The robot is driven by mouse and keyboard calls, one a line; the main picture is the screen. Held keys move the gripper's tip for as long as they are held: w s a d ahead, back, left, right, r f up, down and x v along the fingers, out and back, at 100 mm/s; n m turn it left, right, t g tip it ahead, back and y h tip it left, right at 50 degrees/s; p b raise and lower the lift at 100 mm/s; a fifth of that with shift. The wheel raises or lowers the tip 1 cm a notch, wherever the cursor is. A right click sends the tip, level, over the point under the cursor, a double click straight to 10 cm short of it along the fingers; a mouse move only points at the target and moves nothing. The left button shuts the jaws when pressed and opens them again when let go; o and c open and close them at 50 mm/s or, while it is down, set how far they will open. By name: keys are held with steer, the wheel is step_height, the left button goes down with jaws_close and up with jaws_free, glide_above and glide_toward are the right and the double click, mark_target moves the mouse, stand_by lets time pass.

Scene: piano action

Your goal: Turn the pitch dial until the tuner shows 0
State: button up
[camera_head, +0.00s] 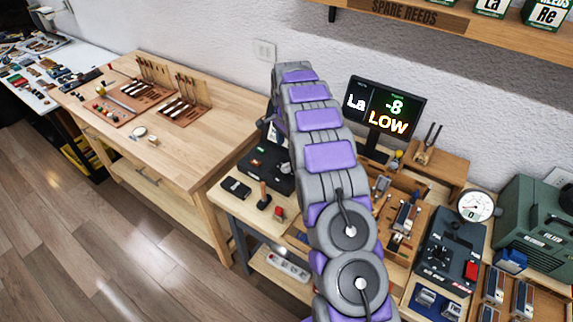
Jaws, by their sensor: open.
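The tuner (387,107) is a dark screen on a stand behind the right bench. It reads "La", "-8" and "LOW". My purple and grey arm rises through the middle of the view and covers part of the bench. The arm's far end bends down near a black box (258,160) on the bench's left side. My gripper's fingers are not distinguishable there. A black control panel (440,262) with dark knobs and a red block stands to the right. I cannot tell which knob is the pitch dial.
A round white gauge (476,205) and a green machine (540,225) stand at the right. A wooden workbench (190,145) with tool racks is at the left. A spare reeds shelf (455,18) hangs above. Small tools crowd the right bench. The floor at left is clear.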

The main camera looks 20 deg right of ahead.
mark_target(287, 164)
step_height(287, 164, down, 10)
steer(key=shift+r+b, duration=0.25)
steer(key=shift+b, duration=0.45)
steer(key=c, duration=1)
